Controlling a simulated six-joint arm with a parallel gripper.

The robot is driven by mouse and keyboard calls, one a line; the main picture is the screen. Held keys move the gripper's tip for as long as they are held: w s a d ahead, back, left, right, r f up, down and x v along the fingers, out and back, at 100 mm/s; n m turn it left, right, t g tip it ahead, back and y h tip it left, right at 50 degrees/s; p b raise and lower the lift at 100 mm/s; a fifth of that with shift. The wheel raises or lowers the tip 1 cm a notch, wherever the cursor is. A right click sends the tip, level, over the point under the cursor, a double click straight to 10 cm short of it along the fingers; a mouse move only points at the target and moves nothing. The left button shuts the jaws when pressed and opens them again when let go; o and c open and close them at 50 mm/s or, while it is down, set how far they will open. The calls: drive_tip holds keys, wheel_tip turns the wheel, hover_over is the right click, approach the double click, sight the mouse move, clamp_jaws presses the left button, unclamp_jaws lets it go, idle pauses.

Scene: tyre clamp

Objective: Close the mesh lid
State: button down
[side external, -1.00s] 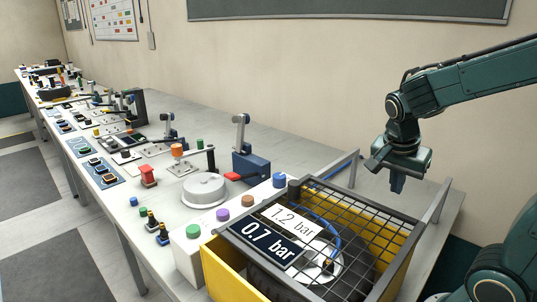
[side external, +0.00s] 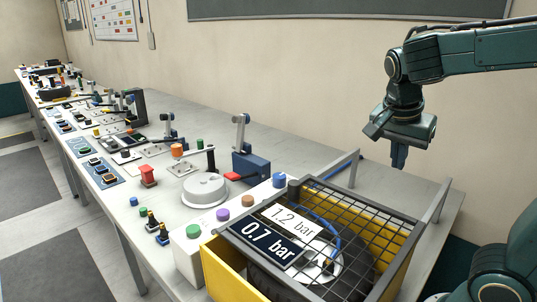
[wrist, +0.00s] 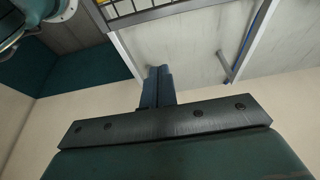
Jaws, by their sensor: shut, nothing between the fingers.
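The mesh lid (side external: 345,215) lies flat over the top of the yellow box (side external: 227,268) in the side view. A dark tyre (side external: 352,262) with a pale hub shows through the mesh, and two pressure signs reading 1.2 bar and 0.7 bar stand at the lid's front left. My gripper (side external: 398,160) hangs above and behind the box's far right side, apart from the lid, with its fingers pointing down. The fingers are together and empty. In the wrist view the shut fingers (wrist: 158,88) show at the centre, and a strip of the mesh (wrist: 130,8) shows at the top.
Grey posts (side external: 440,200) rise at the box's back corners. A white panel with coloured buttons (side external: 222,214) stands left of the box. A round grey fixture (side external: 204,190) and a blue clamp (side external: 247,165) are farther left on the bench. The air above the lid is free.

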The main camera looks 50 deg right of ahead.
hover_over(332, 189)
drive_tip(key=d, duration=0.4)
drive_tip(key=shift+s+a, duration=0.1)
drive_tip(key=shift+a, duration=0.05)
wheel_tip(332, 189, down, 9)
drive_tip(key=shift+a+f, duration=0.15)
drive_tip(key=shift+a, duration=0.2)
idle(0.8)
drive_tip(key=shift+a, duration=0.15)
drive_tip(key=a, duration=0.4)
idle(0.4)
drive_tip(key=shift+d, duration=0.15)
